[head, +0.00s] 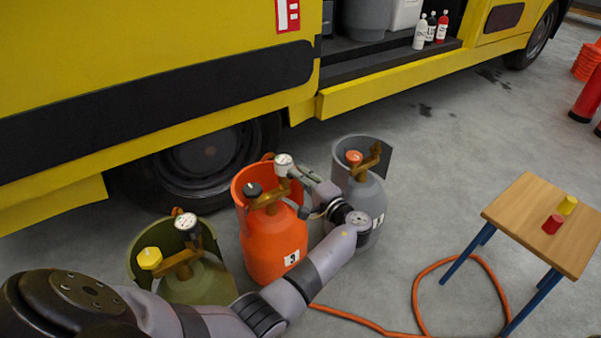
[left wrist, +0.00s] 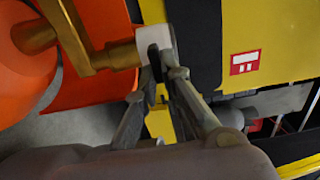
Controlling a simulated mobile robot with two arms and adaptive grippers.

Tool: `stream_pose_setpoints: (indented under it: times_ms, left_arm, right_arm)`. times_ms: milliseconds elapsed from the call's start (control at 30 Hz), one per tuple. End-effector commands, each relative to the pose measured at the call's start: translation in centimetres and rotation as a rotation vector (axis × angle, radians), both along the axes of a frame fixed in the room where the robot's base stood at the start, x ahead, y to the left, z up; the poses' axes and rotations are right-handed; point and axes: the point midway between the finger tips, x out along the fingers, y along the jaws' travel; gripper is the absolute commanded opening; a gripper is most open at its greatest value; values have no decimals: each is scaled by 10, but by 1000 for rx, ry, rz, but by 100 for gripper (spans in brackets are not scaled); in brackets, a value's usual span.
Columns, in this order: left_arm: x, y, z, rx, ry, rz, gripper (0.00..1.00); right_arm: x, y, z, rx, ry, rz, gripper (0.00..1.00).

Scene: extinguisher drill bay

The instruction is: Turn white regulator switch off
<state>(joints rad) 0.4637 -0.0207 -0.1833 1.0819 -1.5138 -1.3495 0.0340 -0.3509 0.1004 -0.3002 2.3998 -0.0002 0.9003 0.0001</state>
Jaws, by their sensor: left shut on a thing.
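The orange cylinder (head: 270,240), labelled 3, stands in the middle between a green and a grey cylinder. Its brass valve (head: 270,197) carries a black knob (head: 253,190) and a white regulator switch (head: 284,160) with a dark mark. My left gripper (head: 297,171) reaches this white part from the right. In the left wrist view the white switch (left wrist: 164,36) sits at the end of a brass pipe (left wrist: 122,55), and the fingers of the left gripper (left wrist: 154,68) are closed on it. The switch's marked face is hidden there. My right gripper is not in view.
The green cylinder (head: 202,283) has a yellow knob (head: 150,258) and a white gauge (head: 186,221). The grey cylinder (head: 368,200) has an orange knob (head: 354,158). A yellow truck (head: 150,95) stands close behind. A wooden table (head: 520,225) and orange hose (head: 415,290) are right.

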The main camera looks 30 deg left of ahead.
Motion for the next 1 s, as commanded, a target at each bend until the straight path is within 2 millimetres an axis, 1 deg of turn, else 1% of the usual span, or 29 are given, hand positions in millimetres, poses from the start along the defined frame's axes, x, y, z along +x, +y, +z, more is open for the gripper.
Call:
stream_pose_setpoints:
  times_ms: [500, 533, 800, 833, 1000]
  left_arm:
    - [0, 0, -1, 7, 20, -1, 0]
    - [0, 0, -1, 6, 20, -1, 8]
    - [0, 0, -1, 7, 19, -1, 26]
    - [0, 0, -1, 7, 19, -1, 28]
    - [0, 0, -1, 7, 19, 0, 28]
  right_arm:
    - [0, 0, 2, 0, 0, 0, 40]
    - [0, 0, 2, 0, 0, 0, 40]
    - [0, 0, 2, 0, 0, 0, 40]
    - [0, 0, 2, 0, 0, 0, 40]
    - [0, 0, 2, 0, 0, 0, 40]
